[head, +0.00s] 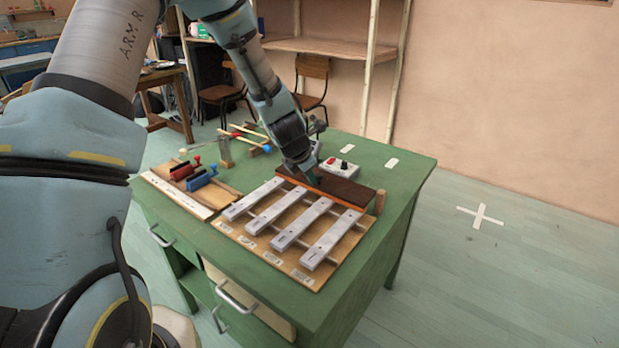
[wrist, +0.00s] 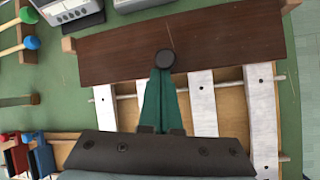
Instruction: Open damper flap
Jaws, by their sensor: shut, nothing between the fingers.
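The damper flap (head: 345,190) is a long dark brown board with an orange front edge, along the far ends of several pale metal bars (head: 301,220). In the wrist view the flap (wrist: 225,38) spans the upper part, and a round dark knob (wrist: 165,60) sits at its near edge. My gripper (head: 312,178) is over the left part of the flap. Its green fingers (wrist: 164,78) are shut together with their tips at the knob; I cannot tell whether they touch it. The flap seems to lie low over the bar ends.
A grey box with red and black knobs (head: 340,167) stands behind the flap. Red and blue clamp-like tools (head: 201,177) lie on a board at left, with mallets (head: 249,132) farther back. The green table (head: 400,180) is clear at right.

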